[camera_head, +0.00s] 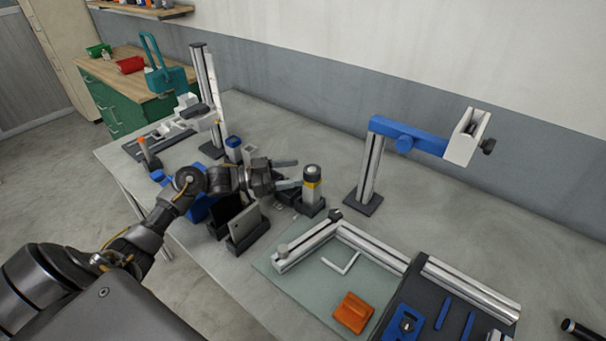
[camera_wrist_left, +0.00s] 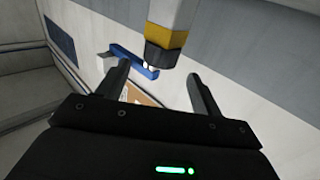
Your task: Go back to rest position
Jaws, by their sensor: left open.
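My left gripper (camera_head: 292,173) reaches in over the table from the left and is open. My right gripper is not in view.
A stand with a blue arm (camera_head: 410,135) rises right of the cylinder. Dark block holders (camera_head: 245,235) sit close below my left wrist. A tall post (camera_head: 205,95) stands behind it. A mat with metal rails (camera_head: 310,243) and an orange block (camera_head: 352,312) lies in front. The table's back middle (camera_head: 290,125) is clear.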

